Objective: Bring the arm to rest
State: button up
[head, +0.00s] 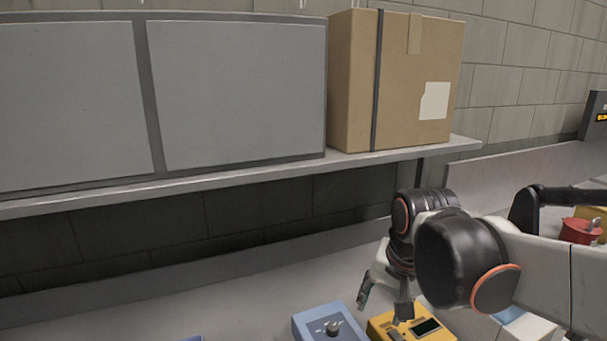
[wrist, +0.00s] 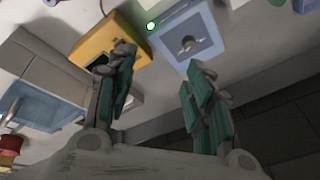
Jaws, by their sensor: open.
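My gripper (head: 384,294) hangs down from my arm over the worktop, in the lower right of the head view. In the wrist view my gripper (wrist: 160,82) shows two green-padded fingers spread apart with nothing between them. Just beyond the fingers are a yellow box (head: 433,336) with a dark display and a blue box (head: 310,322) with a knob. In the wrist view the yellow box (wrist: 92,38) is partly hidden by the left finger, and the blue box (wrist: 205,35) lies beyond the gap. I cannot tell whether a fingertip touches the yellow box.
A shelf (head: 200,184) above the worktop (head: 230,295) carries grey panels (head: 240,92) and a cardboard box (head: 420,85). Its edge runs close behind my arm. A red object (head: 580,231) stands at the right. A light blue tray (wrist: 40,108) shows in the wrist view.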

jog(key=s+d+f+n+t, duration=0.1)
jog(key=s+d+n, duration=0.1)
jog(key=s, duration=0.4)
jog(key=s+d+n+t, duration=0.2)
jog(key=s+n, duration=0.1)
jog(key=s, duration=0.3)
jog(key=shift+d+f+h, duration=0.3)
jog(key=shift+d+f, duration=0.1)
dwell(0.6)
